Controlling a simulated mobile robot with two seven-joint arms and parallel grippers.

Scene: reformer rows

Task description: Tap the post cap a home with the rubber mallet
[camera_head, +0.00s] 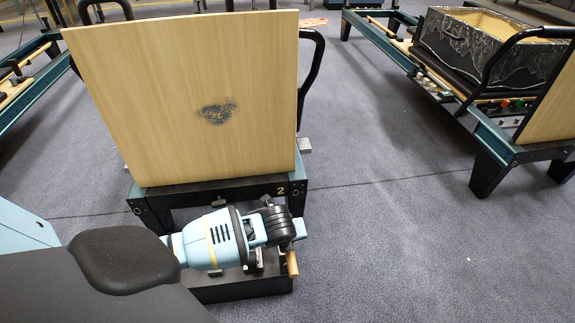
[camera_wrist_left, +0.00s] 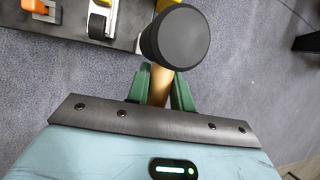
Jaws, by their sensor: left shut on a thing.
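The rubber mallet shows in the left wrist view, with a round black head (camera_wrist_left: 175,38) and a wooden handle (camera_wrist_left: 160,86). My left gripper (camera_wrist_left: 160,92) is shut on the handle, one green finger on each side. In the head view my left gripper (camera_head: 287,232) is low in the middle, in front of the reformer marked 2, over the right end of a black tray (camera_head: 240,291). A piece of the wooden handle (camera_head: 291,264) hangs below it. I cannot make out the post cap. My right gripper is not in view.
An upright wooden board (camera_head: 185,90) with a dark smudge stands on the near reformer (camera_head: 297,187). An orange item (camera_wrist_left: 38,8) and a pale item (camera_wrist_left: 103,18) lie on the tray. Another reformer (camera_head: 490,140) carries a dark open box (camera_head: 470,55).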

